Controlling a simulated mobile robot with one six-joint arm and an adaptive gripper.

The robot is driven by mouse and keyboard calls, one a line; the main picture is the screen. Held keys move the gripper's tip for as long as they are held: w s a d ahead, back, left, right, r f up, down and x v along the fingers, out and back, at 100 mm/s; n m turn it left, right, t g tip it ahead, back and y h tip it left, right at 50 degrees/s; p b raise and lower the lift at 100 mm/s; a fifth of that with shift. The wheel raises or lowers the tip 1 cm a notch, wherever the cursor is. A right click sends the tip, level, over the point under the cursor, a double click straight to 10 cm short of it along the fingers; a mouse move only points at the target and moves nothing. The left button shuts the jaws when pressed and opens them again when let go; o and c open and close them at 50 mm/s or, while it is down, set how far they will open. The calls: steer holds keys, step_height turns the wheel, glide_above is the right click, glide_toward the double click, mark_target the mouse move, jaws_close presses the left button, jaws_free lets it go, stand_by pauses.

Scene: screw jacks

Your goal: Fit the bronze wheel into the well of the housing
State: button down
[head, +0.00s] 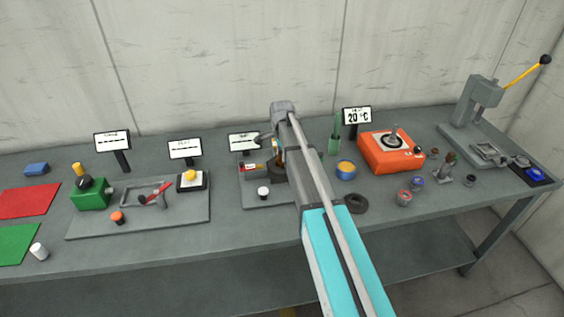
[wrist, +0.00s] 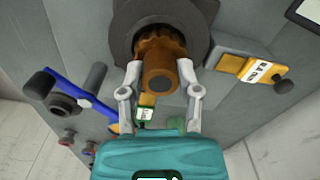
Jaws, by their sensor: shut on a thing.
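The bronze wheel (wrist: 160,62) is toothed at its far end and has a smoother near part. My gripper (wrist: 160,74) is shut on it, with one pale finger on each side. The housing (wrist: 120,38) is a dark grey round body, and the wheel's toothed end lies at its dark opening in the wrist view. I cannot tell how deep the wheel sits. In the head view my gripper (head: 268,146) is over the middle station, and my arm hides much of the housing and wheel there.
In the head view a blue-and-yellow round pot (head: 346,170), a dark ring (head: 356,204) and an orange box (head: 390,155) stand right of my arm.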

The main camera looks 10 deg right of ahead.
steer(key=shift+f+b, duration=0.8)
steer(key=shift+f, duration=0.3)
steer(key=shift+f, duration=0.1)
steer(key=shift+c, duration=1.5)
jaws_free()
steer(key=shift+r, duration=0.2)
step_height(320, 180, up, 12)
steer(key=p, duration=1.2)
steer(key=shift+s+f, duration=0.1)
